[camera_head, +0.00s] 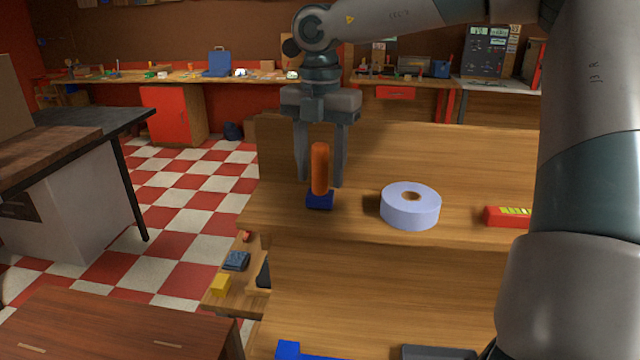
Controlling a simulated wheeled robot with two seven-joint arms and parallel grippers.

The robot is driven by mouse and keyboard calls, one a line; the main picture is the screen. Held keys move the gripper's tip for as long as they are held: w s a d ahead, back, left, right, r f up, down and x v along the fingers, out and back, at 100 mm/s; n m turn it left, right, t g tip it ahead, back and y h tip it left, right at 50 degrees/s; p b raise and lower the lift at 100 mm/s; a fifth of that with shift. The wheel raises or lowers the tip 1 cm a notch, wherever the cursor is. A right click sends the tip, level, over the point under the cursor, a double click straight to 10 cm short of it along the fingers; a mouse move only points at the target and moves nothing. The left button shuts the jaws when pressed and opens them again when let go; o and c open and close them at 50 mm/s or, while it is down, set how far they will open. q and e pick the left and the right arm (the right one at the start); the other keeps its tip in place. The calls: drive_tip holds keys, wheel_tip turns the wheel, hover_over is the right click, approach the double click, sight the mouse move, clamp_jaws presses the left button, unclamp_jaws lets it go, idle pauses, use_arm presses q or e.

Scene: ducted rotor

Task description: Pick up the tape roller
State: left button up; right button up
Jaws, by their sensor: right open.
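The pale lavender tape roll (410,218), which looks like the tape roller, lies flat on the wooden bench shelf, its brown core facing up. My right gripper (320,182) points down to the left of the roll, with its two fingers apart and nothing held between them. An orange upright handle on a blue base (319,168) stands in front of the fingers in the picture. It hides part of the gap between them, and I cannot tell whether they touch it. My left gripper is not in view.
A red box with a yellow-green label (508,216) lies right of the roll, partly behind my arm. The wooden shelf (470,165) behind the roll is clear. Blue and dark items sit at the bottom edge. A dark table (110,320) stands at lower left.

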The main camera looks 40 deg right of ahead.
sight(325, 143)
drive_tip(key=c, duration=1.1)
drive_tip(key=shift+c, duration=0.2)
drive_tip(key=shift+r, duration=0.1)
